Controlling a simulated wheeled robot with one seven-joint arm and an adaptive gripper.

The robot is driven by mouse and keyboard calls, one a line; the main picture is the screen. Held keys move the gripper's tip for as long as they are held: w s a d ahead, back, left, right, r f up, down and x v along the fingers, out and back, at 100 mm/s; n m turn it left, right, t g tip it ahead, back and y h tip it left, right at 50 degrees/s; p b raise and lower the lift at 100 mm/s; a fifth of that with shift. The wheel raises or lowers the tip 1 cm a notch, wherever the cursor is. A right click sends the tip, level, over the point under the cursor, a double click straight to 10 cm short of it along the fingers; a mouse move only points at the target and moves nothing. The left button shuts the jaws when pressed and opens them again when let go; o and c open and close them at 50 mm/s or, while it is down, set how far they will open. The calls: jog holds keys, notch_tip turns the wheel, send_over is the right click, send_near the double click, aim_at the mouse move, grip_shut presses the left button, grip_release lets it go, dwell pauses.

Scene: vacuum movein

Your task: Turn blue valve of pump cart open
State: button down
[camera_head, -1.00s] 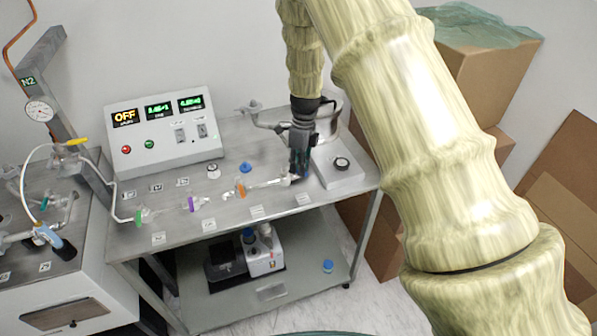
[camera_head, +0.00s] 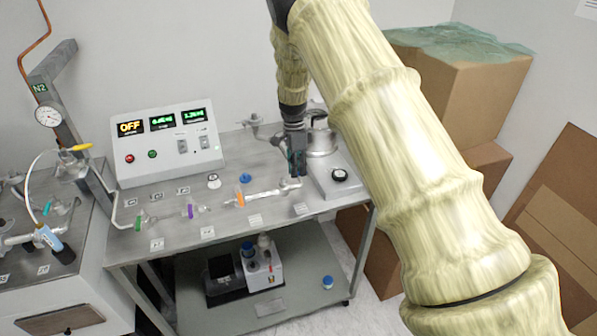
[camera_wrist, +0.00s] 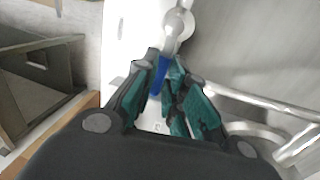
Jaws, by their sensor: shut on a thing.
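The pump cart (camera_head: 115,249) is a grey metal table carrying glass tubing with coloured valves. My gripper (camera_wrist: 168,80) is shut on this handle. In the head view my gripper (camera_head: 297,172) points down at the right end of the glass line. The handle is hidden there by the fingers, so its exact angle is hard to tell.
Green (camera_head: 138,223), purple (camera_head: 190,208) and orange (camera_head: 241,197) valves sit along the line to the left. A hotplate (camera_head: 334,180) stands close on the right, with a metal vessel (camera_head: 322,141) behind. A control box (camera_head: 165,145) reads OFF. Cardboard boxes (camera_head: 466,95) stand at the right.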

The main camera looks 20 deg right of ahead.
jog(key=shift+w+r+n, duration=0.1)
jog(key=shift+w+n, duration=0.05)
jog(key=shift+n, duration=0.15)
jog(key=c, duration=1.5)
grip_release()
jog(key=r, duration=0.4)
jog(key=w+r, duration=0.1)
jog(key=r, duration=0.2)
jog(key=w+r, duration=0.1)
jog(key=r, duration=0.3)
jog(key=shift+w+r, duration=0.15)
jog(key=shift+r, duration=0.2)
